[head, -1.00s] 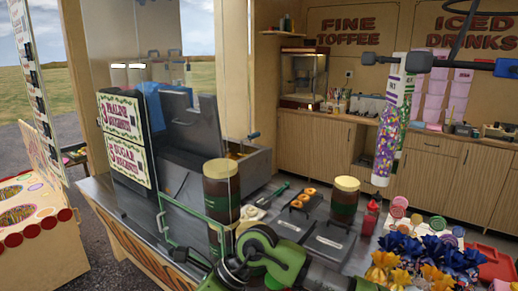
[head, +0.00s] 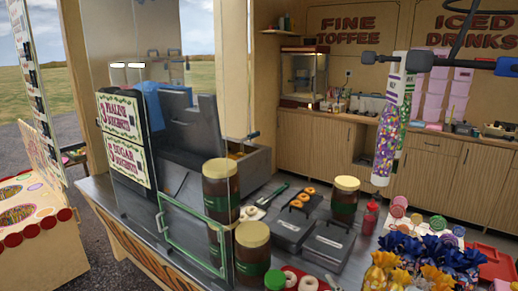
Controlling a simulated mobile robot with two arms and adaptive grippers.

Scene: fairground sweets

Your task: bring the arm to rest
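Neither of my grippers shows in the head view, and no arm of mine can be made out. The counter (head: 100,186) where an arm was is clear of it. Several jars with brown contents and tan lids stand there: one near jar (head: 252,255) at the front, one jar (head: 221,190) behind it, and one jar (head: 344,200) further right.
A glass screen with a green-edged frame (head: 165,232) stands at the counter's left. Black trays (head: 327,247) hold the middle, some with doughnuts on them. A red bottle (head: 370,218) stands right of them. Blue and yellow wrapped sweets (head: 433,250) crowd the front right. Sweet-filled tubes (head: 387,145) hang above.

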